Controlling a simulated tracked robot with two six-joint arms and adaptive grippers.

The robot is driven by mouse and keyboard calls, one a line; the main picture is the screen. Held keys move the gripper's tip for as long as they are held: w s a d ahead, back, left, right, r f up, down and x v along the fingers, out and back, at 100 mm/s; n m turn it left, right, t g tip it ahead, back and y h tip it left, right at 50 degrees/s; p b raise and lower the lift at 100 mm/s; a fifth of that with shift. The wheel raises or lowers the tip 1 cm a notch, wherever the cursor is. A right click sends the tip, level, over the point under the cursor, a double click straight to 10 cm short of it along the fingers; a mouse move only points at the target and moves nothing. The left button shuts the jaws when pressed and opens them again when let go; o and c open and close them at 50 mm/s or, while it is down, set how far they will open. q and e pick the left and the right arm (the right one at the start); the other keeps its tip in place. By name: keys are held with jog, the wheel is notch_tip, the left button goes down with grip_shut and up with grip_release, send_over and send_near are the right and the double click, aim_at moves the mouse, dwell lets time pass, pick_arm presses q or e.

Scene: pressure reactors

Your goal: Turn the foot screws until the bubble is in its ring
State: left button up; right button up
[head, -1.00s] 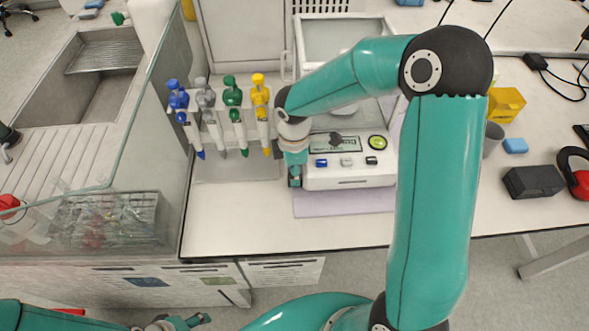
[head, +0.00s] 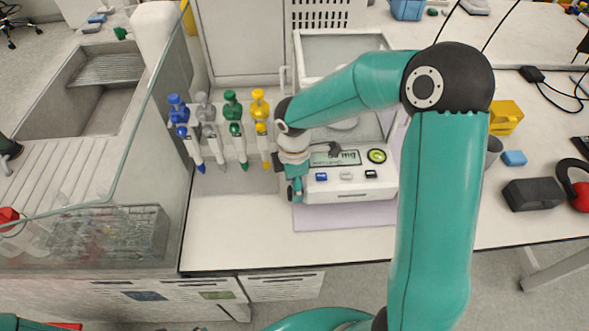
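A white analytical balance (head: 352,190) with a glass draft shield stands on the bench on a pale lilac mat (head: 345,217). Its round yellow-green bubble level (head: 377,156) is at the right of the display (head: 335,158); the bubble's exact place is too small to tell. My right gripper (head: 294,192) points down at the balance's front left corner, beside its body. The foot screws are hidden, and I cannot tell whether the fingers touch one. The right gripper's fingers are too small and overlapped to judge. My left gripper is out of view.
A rack with blue, grey, green and yellow pipettes (head: 232,115) stands just left of my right gripper. A glass panel and sink (head: 95,95) lie further left. A black box (head: 533,194) and yellow container (head: 505,117) are at right. The bench in front is clear.

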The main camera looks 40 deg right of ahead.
notch_tip(320, 180, up, 11)
dwell(0.4)
dwell(0.4)
